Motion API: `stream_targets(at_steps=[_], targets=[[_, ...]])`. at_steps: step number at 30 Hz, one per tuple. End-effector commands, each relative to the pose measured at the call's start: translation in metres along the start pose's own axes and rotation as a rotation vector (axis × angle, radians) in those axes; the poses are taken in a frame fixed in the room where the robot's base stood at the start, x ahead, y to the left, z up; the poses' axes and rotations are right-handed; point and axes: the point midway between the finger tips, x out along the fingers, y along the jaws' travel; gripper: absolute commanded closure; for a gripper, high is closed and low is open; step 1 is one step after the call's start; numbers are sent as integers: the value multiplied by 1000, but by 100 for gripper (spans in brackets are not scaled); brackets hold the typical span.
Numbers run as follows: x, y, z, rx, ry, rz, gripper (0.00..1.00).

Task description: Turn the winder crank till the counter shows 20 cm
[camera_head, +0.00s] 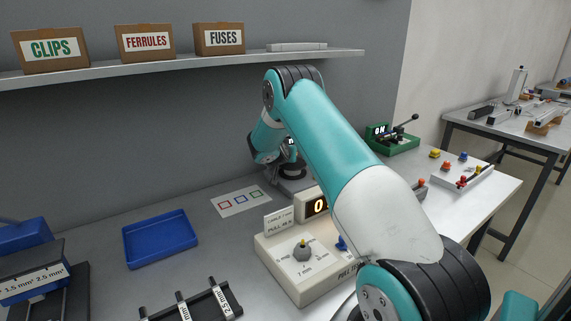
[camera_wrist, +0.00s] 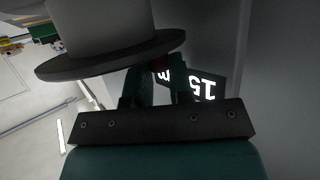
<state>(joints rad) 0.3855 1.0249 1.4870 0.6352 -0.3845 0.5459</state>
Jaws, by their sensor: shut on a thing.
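The winder (camera_head: 299,186) stands at the back of the bench, largely hidden behind my arm in the head view. In the wrist view its grey drum (camera_wrist: 97,25) with a dark flange fills the upper left. The counter (camera_wrist: 205,85) shows upside down behind my fingers; its lit digits look like 15, with part of the unit covered by a finger. My gripper (camera_wrist: 161,78) is shut at the winder, on what appears to be the crank handle. Only a small reddish bit shows between the fingertips, beside the flange; the rest of the crank is hidden.
A pull tester (camera_head: 290,281) with its own display stands in front of the winder, close to my arm. A blue tray (camera_head: 160,238) and a black rack (camera_head: 190,303) lie to the left. A shelf (camera_head: 190,67) with boxes runs above. Bench between tray and tester is clear.

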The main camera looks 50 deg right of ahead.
Motion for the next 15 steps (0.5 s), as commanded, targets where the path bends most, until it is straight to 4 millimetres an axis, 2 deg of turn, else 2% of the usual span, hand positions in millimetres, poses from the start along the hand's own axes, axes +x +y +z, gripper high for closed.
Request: stream_targets(at_steps=[1,15], targets=[[4,-1,6,14,4,27,100],[6,3,-1,92,1,217,100]])
